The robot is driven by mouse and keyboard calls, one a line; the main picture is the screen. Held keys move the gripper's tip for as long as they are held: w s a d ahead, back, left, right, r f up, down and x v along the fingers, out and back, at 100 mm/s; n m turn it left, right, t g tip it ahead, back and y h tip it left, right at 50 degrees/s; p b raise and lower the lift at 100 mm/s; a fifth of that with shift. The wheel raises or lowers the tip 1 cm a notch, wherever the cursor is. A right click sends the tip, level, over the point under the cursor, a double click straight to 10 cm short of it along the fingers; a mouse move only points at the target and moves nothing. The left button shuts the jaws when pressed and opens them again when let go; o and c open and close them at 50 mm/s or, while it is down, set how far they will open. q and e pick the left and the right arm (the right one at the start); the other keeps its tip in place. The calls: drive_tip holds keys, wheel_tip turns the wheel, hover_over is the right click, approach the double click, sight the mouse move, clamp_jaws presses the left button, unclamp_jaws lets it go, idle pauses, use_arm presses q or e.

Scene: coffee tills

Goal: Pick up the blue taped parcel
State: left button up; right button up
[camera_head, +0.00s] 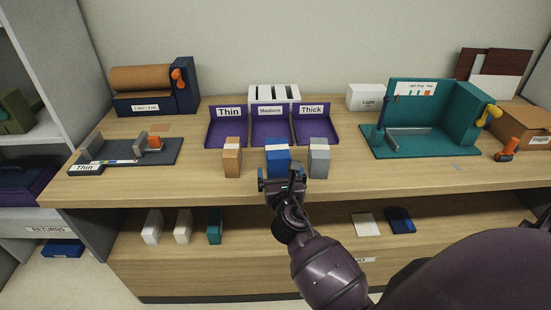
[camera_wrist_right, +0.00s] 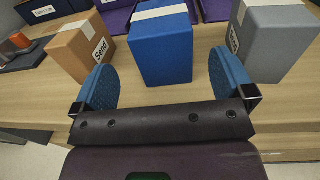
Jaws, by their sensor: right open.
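The blue taped parcel (camera_head: 278,158) stands upright on the wooden counter near its front edge, with a pale strip of tape over its top. It also shows large in the right wrist view (camera_wrist_right: 160,48). My right gripper (camera_head: 281,182) is at the counter's front edge, just in front of the parcel. Its two blue fingers are spread wide in the right wrist view (camera_wrist_right: 168,82), the parcel lying ahead between them, and it holds nothing. The parcel's lower front is partly hidden by the gripper in the head view. My left gripper is not in view.
A brown parcel (camera_head: 232,160) stands left of the blue one and a grey parcel (camera_head: 319,160) stands close on its right. Purple trays marked Thin (camera_head: 227,136), Medium (camera_head: 270,135) and Thick (camera_head: 318,135) lie behind. A teal fixture (camera_head: 455,110) stands at right.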

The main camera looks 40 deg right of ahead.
sight(280, 165)
drive_tip(key=shift+x, duration=2.95)
drive_tip(key=shift+d, duration=0.1)
drive_tip(key=c, duration=1.1)
